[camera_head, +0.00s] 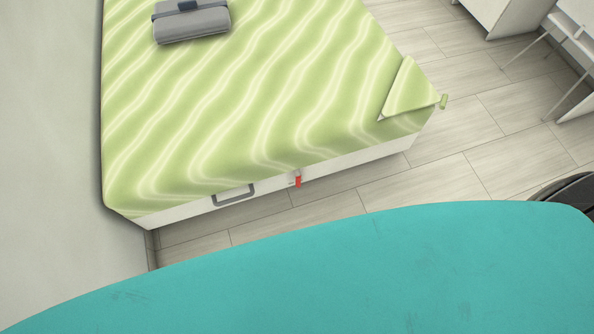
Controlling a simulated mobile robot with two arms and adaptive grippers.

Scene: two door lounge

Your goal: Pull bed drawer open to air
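The bed (250,100) has a green cover with pale wavy stripes and fills the upper left and middle of the head view. Its white side panel, which looks like the drawer front (350,162), shows below the cover. A grey bar handle (233,195) sits on this front, left of the middle. A small red tag or latch (298,181) hangs on the front to the right of the handle. The front looks flush with the bed, with no visible gap. Neither of my grippers is in view.
A large teal surface (350,270) fills the bottom of the view and hides the floor there. A grey folded bundle (190,22) lies on the bed. A wall (50,130) is at the left. White furniture (500,12) stands upper right; tiled floor (480,130) is clear between.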

